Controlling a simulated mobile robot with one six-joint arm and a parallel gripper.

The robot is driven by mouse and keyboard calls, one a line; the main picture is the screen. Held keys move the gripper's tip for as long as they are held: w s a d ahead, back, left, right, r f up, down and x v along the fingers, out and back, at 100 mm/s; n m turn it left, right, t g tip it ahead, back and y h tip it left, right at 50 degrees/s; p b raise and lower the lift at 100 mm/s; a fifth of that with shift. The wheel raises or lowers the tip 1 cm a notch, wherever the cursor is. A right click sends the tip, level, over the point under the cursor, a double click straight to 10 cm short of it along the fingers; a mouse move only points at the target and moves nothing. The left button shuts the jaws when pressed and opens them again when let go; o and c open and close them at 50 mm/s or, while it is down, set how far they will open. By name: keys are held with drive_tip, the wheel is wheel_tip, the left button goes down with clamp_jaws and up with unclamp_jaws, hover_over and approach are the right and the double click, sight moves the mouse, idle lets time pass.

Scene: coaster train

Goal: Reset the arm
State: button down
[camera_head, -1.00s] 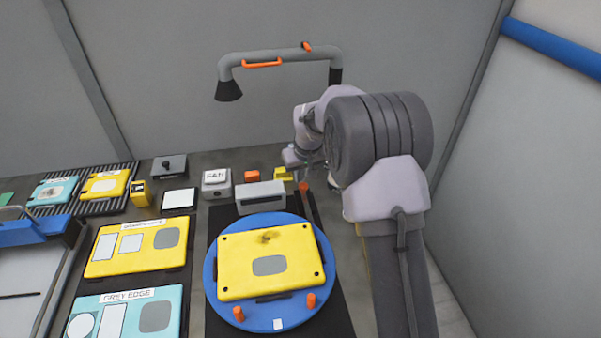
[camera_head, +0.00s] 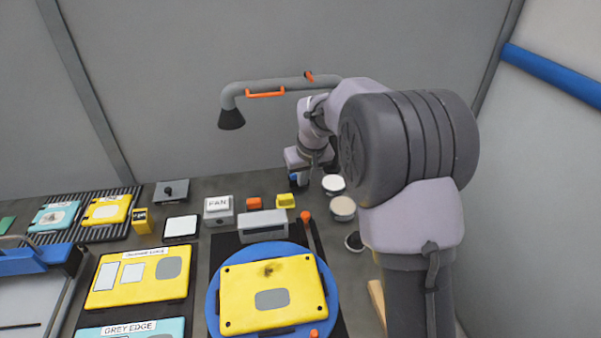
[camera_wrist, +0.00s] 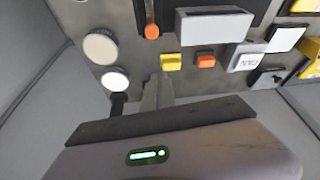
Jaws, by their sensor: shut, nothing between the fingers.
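My gripper (camera_wrist: 158,88) is shut and empty. It points down above the back of the bench, and its fingers show as a narrow grey wedge in the wrist view. In the head view its wrist hangs near the back wall, and the fingertips (camera_head: 300,181) are small and partly hidden. My arm stands raised on the right side of the head view. A yellow block (camera_head: 285,201) is close to the gripper in the picture, apart from it. It also shows in the wrist view (camera_wrist: 171,62).
A blue turntable (camera_head: 213,291) carries a yellow panel (camera_head: 240,288). A grey box (camera_head: 262,225), orange block (camera_head: 253,203) and FAN box (camera_head: 219,210) stand behind it. Round pots (camera_head: 343,207) stand right of the gripper. A grey duct with a black nozzle (camera_head: 231,119) hangs above.

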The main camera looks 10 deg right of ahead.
drive_tip(key=s+a+r+m+b, duration=0.1)
drive_tip(key=s+r, duration=0.3)
drive_tip(key=s, duration=0.3)
drive_tip(key=s+r+m+t+b, duration=0.1)
drive_tip(key=s+r, duration=0.3)
drive_tip(key=s, duration=0.3)
drive_tip(key=s+a+r+m+b, duration=0.1)
drive_tip(key=s+r, duration=0.3)
drive_tip(key=s, duration=0.3)
drive_tip(key=s+f+m+y+b, duration=0.1)
drive_tip(key=s+f+m, duration=0.2)
drive_tip(key=s, duration=1.2)
drive_tip(key=shift+s+a+f+t, duration=0.3)
drive_tip(key=shift+a+f+t, duration=0.15)
drive_tip(key=shift+f, duration=0.1)
